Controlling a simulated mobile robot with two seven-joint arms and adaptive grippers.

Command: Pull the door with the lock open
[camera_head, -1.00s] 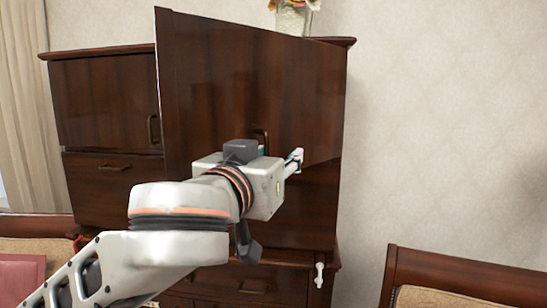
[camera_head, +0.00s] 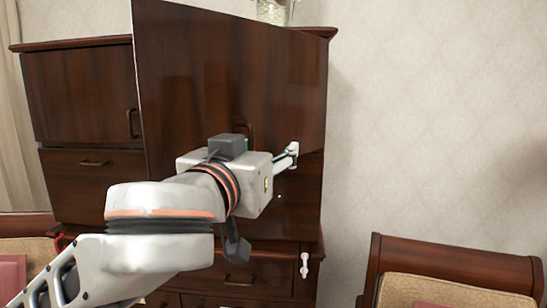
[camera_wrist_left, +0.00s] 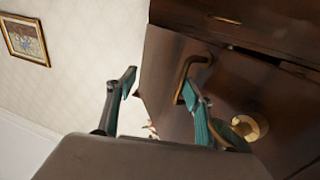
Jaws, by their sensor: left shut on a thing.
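The dark wooden door (camera_head: 190,75) of the tall cabinet stands swung out toward me in the head view. Its bronze handle (camera_head: 249,128) is mostly hidden behind my left gripper (camera_head: 284,157). My right gripper is not in view.
The cabinet's other closed door (camera_head: 75,95) and drawers are at the left and below. A white piece (camera_head: 304,265) hangs at the lower right. A glass vase (camera_head: 274,11) stands on top. A wooden chair (camera_head: 450,262) is at the right. The wall between is bare.

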